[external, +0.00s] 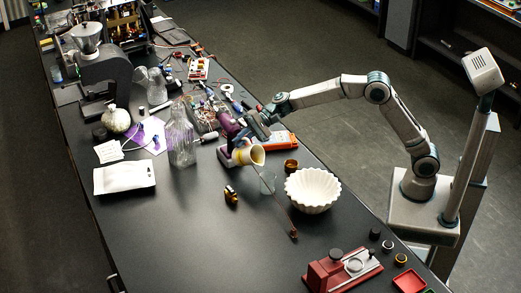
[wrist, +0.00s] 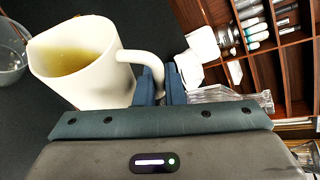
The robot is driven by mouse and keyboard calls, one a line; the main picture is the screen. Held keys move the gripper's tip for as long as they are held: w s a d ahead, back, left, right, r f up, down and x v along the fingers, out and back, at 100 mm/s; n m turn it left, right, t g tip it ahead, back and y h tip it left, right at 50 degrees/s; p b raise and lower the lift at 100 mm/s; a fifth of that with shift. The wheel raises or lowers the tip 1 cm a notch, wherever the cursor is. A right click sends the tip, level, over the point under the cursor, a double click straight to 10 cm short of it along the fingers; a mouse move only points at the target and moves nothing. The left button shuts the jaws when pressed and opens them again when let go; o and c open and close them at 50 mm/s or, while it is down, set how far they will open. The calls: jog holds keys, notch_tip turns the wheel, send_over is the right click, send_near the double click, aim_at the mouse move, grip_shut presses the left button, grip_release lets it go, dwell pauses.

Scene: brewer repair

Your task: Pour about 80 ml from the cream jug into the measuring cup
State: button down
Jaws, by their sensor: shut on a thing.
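The cream jug (external: 248,156) is off-white and tilted, with its mouth toward the measuring cup. In the wrist view the jug (wrist: 98,75) shows yellowish liquid inside, close to its lip. My gripper (wrist: 161,85) is shut on the jug's handle; it also shows in the external view (external: 251,130). The clear measuring cup (external: 268,184) stands on the black table just below and right of the jug's mouth. A clear round vessel, apparently this cup (wrist: 10,58), is partly cut off at the left of the wrist view. No stream of liquid can be made out.
A white fluted bowl (external: 313,190) stands right of the cup, with a small brown jar (external: 291,167) behind it. A thin dark rod (external: 285,217) lies near the cup. A glass bottle (external: 181,140) stands to the left. The table's front middle is mostly clear.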

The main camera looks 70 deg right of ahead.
jog(key=shift+s+a+n+b, duration=0.15)
jog(key=shift+s+n+b, duration=0.2)
jog(key=shift+b, duration=0.95)
jog(key=shift+s+a+r+n+t+b, duration=0.3)
jog(key=shift+s+r+n+t+b, duration=0.4)
jog(key=shift+b, duration=1.3)
jog(key=shift+r, duration=0.1)
